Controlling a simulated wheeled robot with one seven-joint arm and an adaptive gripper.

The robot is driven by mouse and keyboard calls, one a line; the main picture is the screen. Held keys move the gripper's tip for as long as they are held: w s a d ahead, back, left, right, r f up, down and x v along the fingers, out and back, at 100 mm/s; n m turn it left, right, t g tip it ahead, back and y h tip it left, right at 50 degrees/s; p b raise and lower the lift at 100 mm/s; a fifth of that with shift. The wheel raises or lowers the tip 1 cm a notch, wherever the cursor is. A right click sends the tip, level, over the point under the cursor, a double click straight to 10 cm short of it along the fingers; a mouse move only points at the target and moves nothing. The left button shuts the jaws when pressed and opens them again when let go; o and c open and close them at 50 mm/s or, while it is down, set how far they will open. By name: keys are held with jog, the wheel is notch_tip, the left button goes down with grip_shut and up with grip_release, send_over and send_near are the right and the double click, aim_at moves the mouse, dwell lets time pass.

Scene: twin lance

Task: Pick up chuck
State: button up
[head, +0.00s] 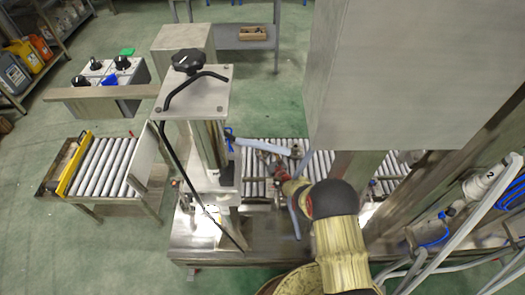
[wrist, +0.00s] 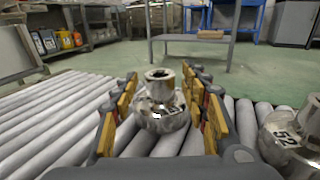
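A shiny metal chuck (wrist: 162,104) with a narrower neck and a wide round base stands upright on the rollers in the middle of the wrist view. My gripper (wrist: 160,77) is open, with its yellow-padded fingers on either side of the chuck. A small gap shows between the left finger and the chuck; the right finger is very close to it. A second metal chuck (wrist: 288,140), marked 52, stands at the right edge, outside the fingers. In the head view my gripper (head: 268,162) is small and low over the roller conveyor, and the chuck there is hard to make out.
The roller conveyor (head: 255,187) runs behind a metal post with a black knob (head: 187,61). A big grey cabinet (head: 415,70) hangs at the right. A short roller table (head: 105,165) stands at the left.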

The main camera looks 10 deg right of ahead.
jog(key=c, duration=1)
grip_shut()
jog(key=shift+r, duration=0.1)
